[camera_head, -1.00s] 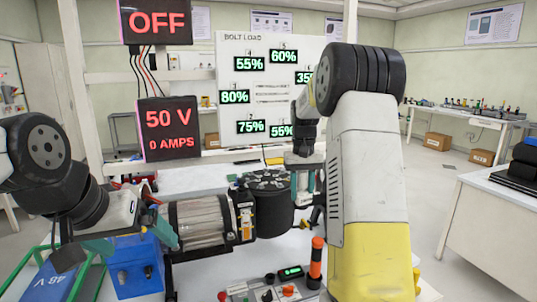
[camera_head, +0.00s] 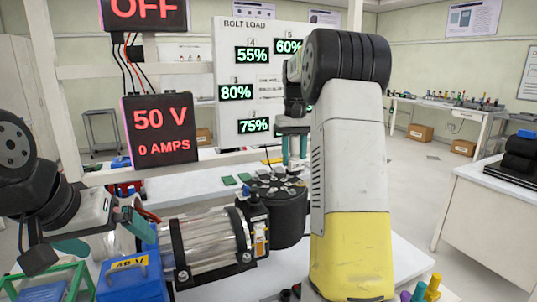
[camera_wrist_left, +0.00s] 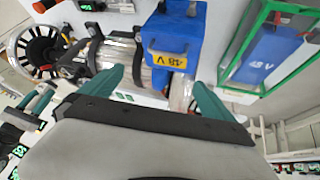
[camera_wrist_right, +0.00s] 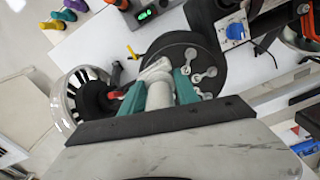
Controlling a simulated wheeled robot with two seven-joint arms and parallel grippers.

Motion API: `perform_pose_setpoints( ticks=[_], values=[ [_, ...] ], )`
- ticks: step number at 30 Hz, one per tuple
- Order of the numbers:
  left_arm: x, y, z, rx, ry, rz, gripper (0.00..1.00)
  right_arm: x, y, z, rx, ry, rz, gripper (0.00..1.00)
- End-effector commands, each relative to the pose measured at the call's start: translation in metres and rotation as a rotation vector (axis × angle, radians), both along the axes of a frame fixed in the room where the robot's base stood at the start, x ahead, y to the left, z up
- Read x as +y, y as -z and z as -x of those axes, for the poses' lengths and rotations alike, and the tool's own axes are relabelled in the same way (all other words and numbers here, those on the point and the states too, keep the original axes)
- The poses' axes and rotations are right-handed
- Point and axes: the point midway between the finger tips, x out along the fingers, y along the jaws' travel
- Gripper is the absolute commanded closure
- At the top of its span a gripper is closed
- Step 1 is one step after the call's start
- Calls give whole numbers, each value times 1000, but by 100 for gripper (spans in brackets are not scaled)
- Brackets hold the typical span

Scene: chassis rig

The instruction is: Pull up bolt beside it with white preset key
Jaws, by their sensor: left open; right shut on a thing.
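The black round flange (camera_head: 277,214) carries several silver bolts with link-shaped plates on its top. It also shows in the right wrist view (camera_wrist_right: 212,92). My right gripper (camera_head: 294,150) is above the flange, pointing down. In the right wrist view its teal fingers are shut on a white key (camera_wrist_right: 159,93), over the flange's edge. The key's white end lies beside the bolt plates; I cannot tell whether it is seated on a bolt. My left gripper (camera_wrist_left: 157,90) is open and empty, above the area near the blue 48 V box (camera_wrist_left: 174,45).
A clear cylinder (camera_head: 210,246) joins the flange's left side. The load board (camera_head: 232,70) behind shows 55%, 60%, 80% and 75%. A display (camera_head: 163,130) reads 50 V, 0 AMPS. Coloured-handled keys (camera_head: 419,291) stand at the front right. A green frame (camera_head: 38,274) is front left.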

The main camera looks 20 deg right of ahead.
Motion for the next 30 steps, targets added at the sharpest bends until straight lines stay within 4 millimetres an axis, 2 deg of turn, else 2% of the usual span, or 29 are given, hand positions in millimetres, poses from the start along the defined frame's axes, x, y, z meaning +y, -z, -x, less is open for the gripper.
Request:
perform_pose_setpoints(
  ticks=[13, 30],
  values=[
    [0, 0, 0, 0, 0, 0, 0, 0, 2, 1, -1, -8, 0, 99],
    [0, 0, 0, 0, 0, 0, 0, 0, 46, 1, 0, -8, 0, 99]
  ],
)
